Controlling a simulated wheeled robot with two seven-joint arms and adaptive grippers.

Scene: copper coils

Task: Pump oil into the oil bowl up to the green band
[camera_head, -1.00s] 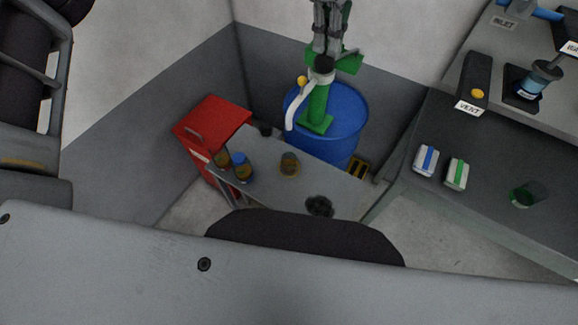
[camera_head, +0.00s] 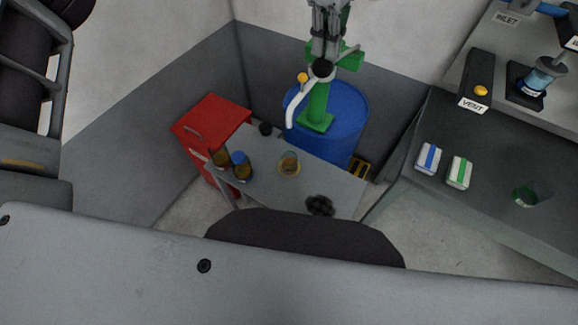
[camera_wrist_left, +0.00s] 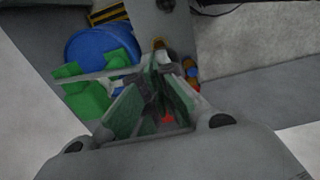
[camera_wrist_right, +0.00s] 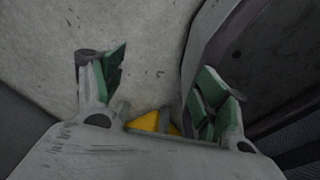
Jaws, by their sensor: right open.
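The green hand pump (camera_head: 317,105) stands on the blue drum (camera_head: 345,135), its pale curved spout (camera_head: 295,105) bending toward the front left. A small clear glass bowl (camera_head: 289,163), apparently the oil bowl, stands on the grey low table below the spout tip. Its oil level and green band are too small to tell. My left gripper (camera_head: 322,62) points down at the top of the pump, apparently closed on its handle; its pads (camera_wrist_left: 158,100) are close together and mostly hide the grip. My right gripper (camera_wrist_right: 162,90) is open and empty, away from the pump.
Amber jars, one with a blue lid (camera_head: 241,168), stand on the low table (camera_head: 320,180) beside a red cabinet (camera_head: 212,122). A dark coil-like item (camera_head: 320,204) lies at its near edge. The right bench (camera_head: 430,195) carries two banded blocks and a greenish glass (camera_head: 525,195).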

